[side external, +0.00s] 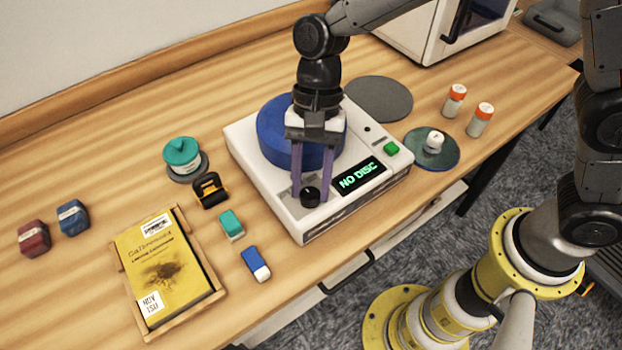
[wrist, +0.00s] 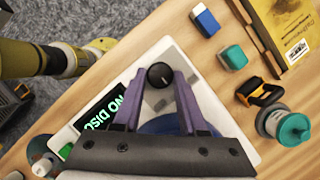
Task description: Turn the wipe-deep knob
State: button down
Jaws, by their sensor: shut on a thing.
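The white disc machine (side external: 258,188) stands on the wooden table with a blue round lid on top and a display reading "NO DISC". A black knob (side external: 310,197) sits at its front corner; in the wrist view the knob (wrist: 159,75) shows a pointer line. I cannot read any label by it. My gripper (side external: 311,196) points down with its purple fingers at either side of the knob, shut on it. The fingers (wrist: 158,78) also flank the knob in the wrist view. A green button (side external: 391,148) is on the machine's right side.
A disc (side external: 447,149) with a white piece on it lies right of the machine, near two orange-capped bottles (side external: 479,120). A dark round pad (side external: 378,99) lies behind. Left are a yellow book in a tray (side external: 216,297), erasers (side external: 257,264) and a teal-topped container (side external: 182,155).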

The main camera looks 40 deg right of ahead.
jog(key=shift+n, duration=0.3)
jog(key=n, duration=0.2)
jog(key=n+g+h, duration=0.1)
jog(key=n, duration=0.1)
jog(key=shift+w+a+h, duration=0.1)
jog(key=shift+a+h, duration=0.1)
jog(key=shift+h, duration=0.1)
jog(key=shift+a+n+h, duration=0.15)
jog(key=shift+n+h, duration=0.65)
jog(key=shift+n, duration=1.3)
jog(key=shift+c, duration=2.3)
grip_release()
jog(key=shift+r, duration=0.1)
jog(key=v, duration=1.3)
jog(key=shift+w+r, duration=0.3)
